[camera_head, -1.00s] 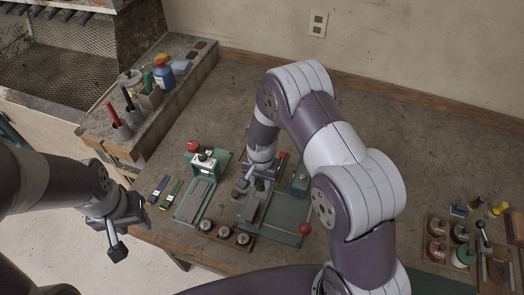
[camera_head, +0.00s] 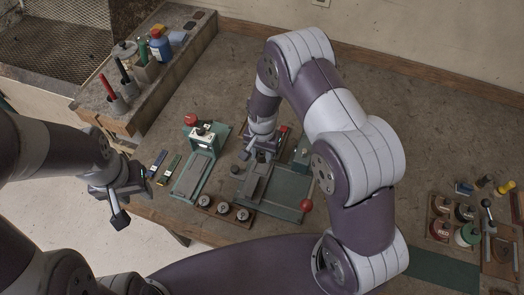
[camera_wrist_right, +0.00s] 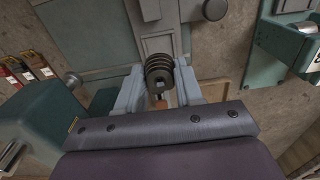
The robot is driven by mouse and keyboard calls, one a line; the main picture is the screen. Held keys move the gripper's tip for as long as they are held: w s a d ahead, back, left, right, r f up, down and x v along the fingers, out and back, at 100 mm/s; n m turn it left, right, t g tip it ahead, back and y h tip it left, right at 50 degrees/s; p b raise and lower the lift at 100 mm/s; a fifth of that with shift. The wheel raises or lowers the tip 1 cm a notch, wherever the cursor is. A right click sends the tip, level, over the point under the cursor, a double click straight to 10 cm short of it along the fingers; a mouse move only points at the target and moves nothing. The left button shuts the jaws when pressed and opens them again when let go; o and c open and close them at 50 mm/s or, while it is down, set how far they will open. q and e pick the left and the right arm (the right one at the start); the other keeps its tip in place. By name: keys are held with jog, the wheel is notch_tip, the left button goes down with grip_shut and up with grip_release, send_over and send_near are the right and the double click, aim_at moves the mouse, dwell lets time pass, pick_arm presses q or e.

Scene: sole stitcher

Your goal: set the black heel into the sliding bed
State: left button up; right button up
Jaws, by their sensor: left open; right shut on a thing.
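My right gripper (camera_wrist_right: 160,92) is shut on a black, ribbed, stacked piece that looks like the heel (camera_wrist_right: 158,72). The heel stands between the two grey fingers in the right wrist view. Beyond it lies a grey plate on green metal, seemingly the sliding bed (camera_wrist_right: 161,44). In the head view the right gripper (camera_head: 259,153) is at the back end of the grey bed (camera_head: 254,184) on the green machine base. The heel cannot be made out there, and I cannot tell whether it touches the bed. My left gripper (camera_head: 119,217) is open and empty, left of the table edge.
A green press with a red knob (camera_head: 190,119) stands left of the machine. A red-knobbed lever (camera_head: 306,205) is at its right. A wooden rack of round pieces (camera_head: 225,208) lies in front. Jars (camera_head: 467,234) stand far right. The back of the table is clear.

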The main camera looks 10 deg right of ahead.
aim_at(262, 167)
jog(key=shift+f+b, duration=0.3)
jog(key=shift+f, duration=0.25)
notch_tip(262, 167, down, 4)
jog(key=b, duration=0.2)
jog(key=shift+w+r+b, duration=0.1)
jog(key=shift+r+b, duration=0.1)
jog(key=shift+b, duration=0.1)
jog(key=shift+r, duration=0.1)
jog(key=shift+f, duration=0.45)
dwell(0.4)
jog(key=shift+r, duration=0.1)
jog(key=shift+r+p, duration=0.55)
jog(key=shift+r, duration=0.2)
jog(key=shift+f+b, duration=0.5)
jog(key=shift+f, duration=0.2)
dwell(0.8)
